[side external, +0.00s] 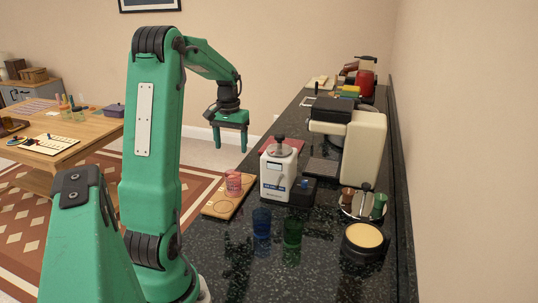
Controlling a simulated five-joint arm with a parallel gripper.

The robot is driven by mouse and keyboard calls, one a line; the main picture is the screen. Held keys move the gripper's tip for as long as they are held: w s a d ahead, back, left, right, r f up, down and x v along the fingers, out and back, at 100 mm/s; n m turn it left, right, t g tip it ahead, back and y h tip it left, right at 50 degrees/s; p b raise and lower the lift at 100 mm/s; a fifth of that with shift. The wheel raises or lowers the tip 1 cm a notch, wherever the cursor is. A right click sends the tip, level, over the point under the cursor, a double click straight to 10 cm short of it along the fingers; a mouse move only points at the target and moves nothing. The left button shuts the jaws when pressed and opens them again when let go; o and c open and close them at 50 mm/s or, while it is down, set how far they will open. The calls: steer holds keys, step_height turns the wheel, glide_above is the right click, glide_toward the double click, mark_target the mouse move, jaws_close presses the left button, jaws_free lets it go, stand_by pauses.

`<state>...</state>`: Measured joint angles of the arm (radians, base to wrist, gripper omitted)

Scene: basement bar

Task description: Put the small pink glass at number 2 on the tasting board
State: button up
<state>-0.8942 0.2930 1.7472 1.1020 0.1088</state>
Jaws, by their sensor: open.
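A pink glass (233,184) stands upright on the wooden tasting board (221,210), at the left edge of the dark counter. A round mark shows on the bare near part of the board. The numbers are too small to read, so I cannot tell which place the glass is on. My gripper (230,150) is open and empty, pointing down. It hangs above the glass in the picture, with clear space between its fingertips and the rim.
A blue glass (262,222) and a green glass (292,231) stand right of the board. A white grinder-like machine (279,172) and a cream coffee machine (362,150) stand behind. A round tan-topped container (363,241) is at the right. The near counter is clear.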

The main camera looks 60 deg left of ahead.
stand_by(0.4)
steer(key=w+d+r+m+t+y, duration=0.15)
steer(key=d+r, duration=0.25)
steer(key=d, duration=0.5)
steer(key=w+d+r+m+t, duration=0.1)
steer(key=d+r+m, duration=0.2)
steer(key=d, duration=0.6)
steer(key=s+d+m+t, duration=0.1)
steer(key=s+d, duration=0.3)
steer(key=d, duration=0.4)
steer(key=s+d+m+t+h, duration=0.1)
steer(key=s+d+m+t, duration=0.1)
steer(key=d, duration=0.6)
steer(key=shift+s+d+m, duration=0.25)
steer(key=shift+s+m, duration=0.5)
steer(key=shift+s, duration=0.15)
steer(key=shift+h, duration=0.25)
